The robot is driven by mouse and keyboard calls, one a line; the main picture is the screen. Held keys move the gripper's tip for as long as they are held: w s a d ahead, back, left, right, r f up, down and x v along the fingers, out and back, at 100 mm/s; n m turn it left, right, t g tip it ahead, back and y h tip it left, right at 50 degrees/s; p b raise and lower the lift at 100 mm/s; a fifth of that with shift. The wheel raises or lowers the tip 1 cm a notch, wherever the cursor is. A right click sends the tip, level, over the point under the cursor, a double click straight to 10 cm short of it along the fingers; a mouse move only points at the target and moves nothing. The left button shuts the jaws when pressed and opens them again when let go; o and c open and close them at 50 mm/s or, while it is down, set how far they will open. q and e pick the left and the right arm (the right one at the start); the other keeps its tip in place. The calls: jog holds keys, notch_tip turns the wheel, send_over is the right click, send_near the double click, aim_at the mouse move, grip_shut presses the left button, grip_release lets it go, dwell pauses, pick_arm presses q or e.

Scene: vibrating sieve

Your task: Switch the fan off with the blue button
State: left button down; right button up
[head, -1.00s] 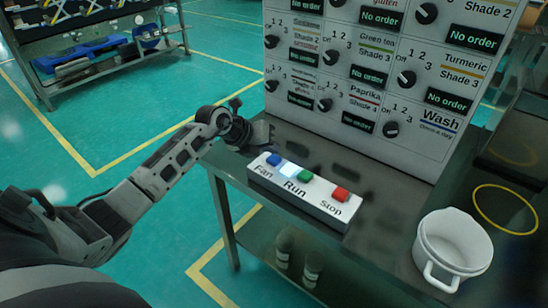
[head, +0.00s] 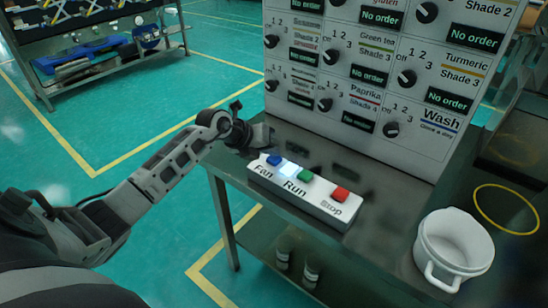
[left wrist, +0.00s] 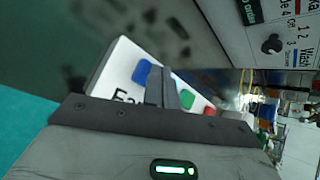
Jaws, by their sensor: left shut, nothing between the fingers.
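The control box (head: 325,206) is white and sits on the dark metal table. My left gripper (head: 262,138) is just behind the blue button, at the box's left end. In the left wrist view its shut, empty fingers (left wrist: 165,88) show beside the blue button (left wrist: 142,72), and they hide part of the box. I cannot tell whether they touch it. My right gripper is not in view.
A tall panel (head: 360,70) with several knobs and "No order" displays stands behind the box. A white pot (head: 455,245) stands at the right, near a yellow ring (head: 505,208). Jars (head: 312,272) stand on the shelf below.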

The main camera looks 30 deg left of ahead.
aim_at(270, 160)
pick_arm(q)
jog(key=shift+f, duration=0.4)
dwell(0.5)
jog(key=shift+r+p, duration=0.7)
jog(key=shift+r, duration=0.2)
notch_tip(270, 160, up, 5)
jog(key=p, duration=0.4)
jog(key=shift+p, duration=0.3)
